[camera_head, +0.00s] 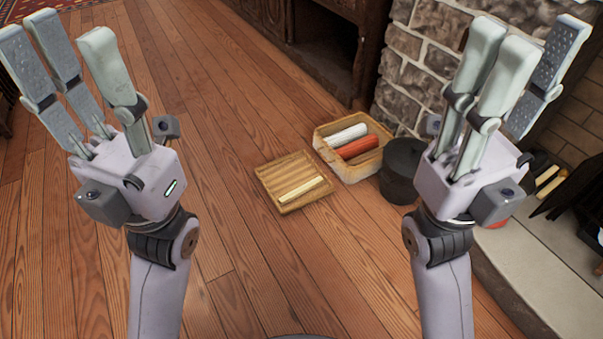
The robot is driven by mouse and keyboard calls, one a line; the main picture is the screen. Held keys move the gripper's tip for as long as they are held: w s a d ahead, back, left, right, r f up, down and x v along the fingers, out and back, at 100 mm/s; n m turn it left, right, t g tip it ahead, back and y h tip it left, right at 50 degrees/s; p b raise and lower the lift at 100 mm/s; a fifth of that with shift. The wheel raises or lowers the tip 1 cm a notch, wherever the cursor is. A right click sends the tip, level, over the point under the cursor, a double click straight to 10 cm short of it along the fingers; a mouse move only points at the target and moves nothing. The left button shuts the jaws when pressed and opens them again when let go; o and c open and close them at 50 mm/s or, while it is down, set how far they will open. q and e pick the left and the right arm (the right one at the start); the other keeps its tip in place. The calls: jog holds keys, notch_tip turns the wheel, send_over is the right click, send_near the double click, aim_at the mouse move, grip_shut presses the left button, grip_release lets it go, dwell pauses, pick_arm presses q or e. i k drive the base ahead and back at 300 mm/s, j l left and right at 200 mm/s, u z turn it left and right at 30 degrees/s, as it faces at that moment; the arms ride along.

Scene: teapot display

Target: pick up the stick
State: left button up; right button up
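A pale yellow stick (301,189) lies on a shallow grooved wooden tray (285,168) on the floor, between my two arms. My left gripper (70,50) is raised at the upper left, its fingers spread and empty. My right gripper (520,55) is raised at the upper right, its fingers also apart and empty. Both grippers are well away from the stick and touch nothing.
A wooden box (375,168) beside the tray holds a white roll (348,134) and a red roll (357,147). A dark round pot (399,172) stands right of it, partly behind my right gripper. A stone fireplace (408,60) is at the right. The plank floor (240,255) in front is clear.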

aim_at(295, 193)
jog(key=i+j+z, duration=0.25)
jog(key=i+j, duration=0.95)
